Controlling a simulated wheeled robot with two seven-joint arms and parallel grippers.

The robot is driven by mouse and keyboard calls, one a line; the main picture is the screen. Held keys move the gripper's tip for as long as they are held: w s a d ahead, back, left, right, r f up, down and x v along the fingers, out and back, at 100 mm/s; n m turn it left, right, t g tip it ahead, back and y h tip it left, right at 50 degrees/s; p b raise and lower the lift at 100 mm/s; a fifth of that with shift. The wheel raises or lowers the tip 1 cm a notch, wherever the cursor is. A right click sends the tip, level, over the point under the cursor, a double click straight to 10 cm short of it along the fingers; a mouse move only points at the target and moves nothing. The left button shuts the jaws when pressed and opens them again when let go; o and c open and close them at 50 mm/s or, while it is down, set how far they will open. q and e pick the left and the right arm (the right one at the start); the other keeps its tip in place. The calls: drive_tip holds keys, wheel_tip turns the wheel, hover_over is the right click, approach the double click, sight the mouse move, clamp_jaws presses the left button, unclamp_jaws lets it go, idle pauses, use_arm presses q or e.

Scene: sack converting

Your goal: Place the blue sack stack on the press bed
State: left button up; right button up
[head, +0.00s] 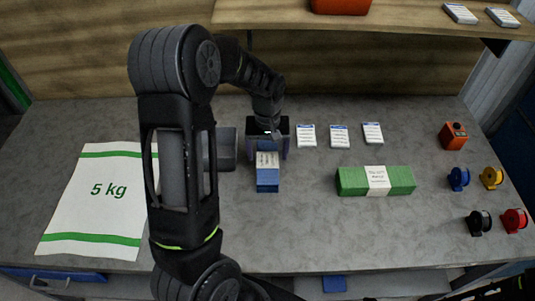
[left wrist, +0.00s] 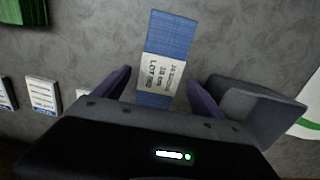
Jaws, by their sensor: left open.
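The blue sack stack (head: 267,182) lies on the grey table, with a white printed label band around it. In the left wrist view the blue sack stack (left wrist: 172,36) runs away from my gripper. My left gripper (head: 268,148) is open at the far end of the stack. Its fingers stand apart on both sides of that end, with gaps to the stack, in the left wrist view (left wrist: 158,82). A grey block (head: 222,150) stands close to the left of it, partly behind my arm; I cannot tell whether it is the press bed.
A green banded stack (head: 350,182) lies to the right. Several label packs (head: 340,136) lie behind it. A white 5 kg sack (head: 92,205) lies at left. Colored reels (head: 459,178) and an orange device (head: 453,136) are at right. A wooden shelf (head: 400,18) overhangs the back.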

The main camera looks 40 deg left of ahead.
sight(268, 160)
use_arm(q)
wheel_tip(268, 160, up, 6)
drive_tip(key=p, duration=0.3)
drive_tip(key=shift+r+p, duration=0.3)
drive_tip(key=shift+r, duration=0.45)
drive_tip(key=shift+o, duration=0.2)
